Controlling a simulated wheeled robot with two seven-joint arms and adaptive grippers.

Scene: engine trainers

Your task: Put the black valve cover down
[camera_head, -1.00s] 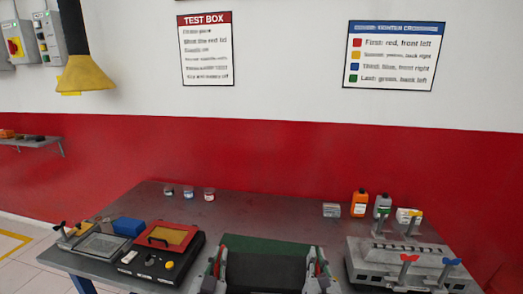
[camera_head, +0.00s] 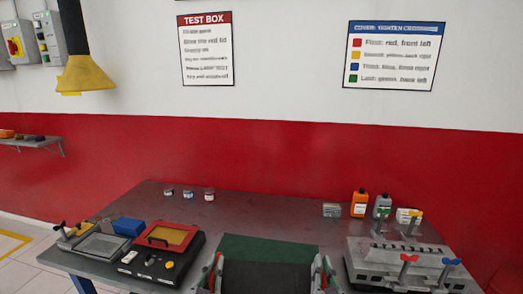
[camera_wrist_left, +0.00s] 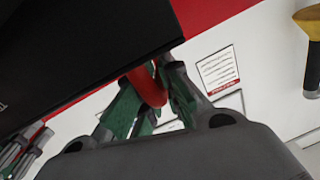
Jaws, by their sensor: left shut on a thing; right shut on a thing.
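The black valve cover (camera_head: 267,277) is at the bottom middle of the head view, held between both grippers; its lower part is cut off by the frame. It also fills the upper left of the left wrist view (camera_wrist_left: 80,50). My left gripper (camera_head: 214,274) is shut at the cover's left end. In the left wrist view its green-padded fingers (camera_wrist_left: 150,97) close around a red handle (camera_wrist_left: 148,82) on the cover. My right gripper (camera_head: 323,272) is shut at the cover's right end. A green mat (camera_head: 268,249) lies on the table just behind the cover; contact cannot be seen.
The grey table (camera_head: 265,215) has clear room behind the mat. A test box with a red frame (camera_head: 160,255) stands left. A grey engine block (camera_head: 395,262) with coloured T-handles stands right. Small jars (camera_head: 188,194) and bottles (camera_head: 359,203) stand at the back.

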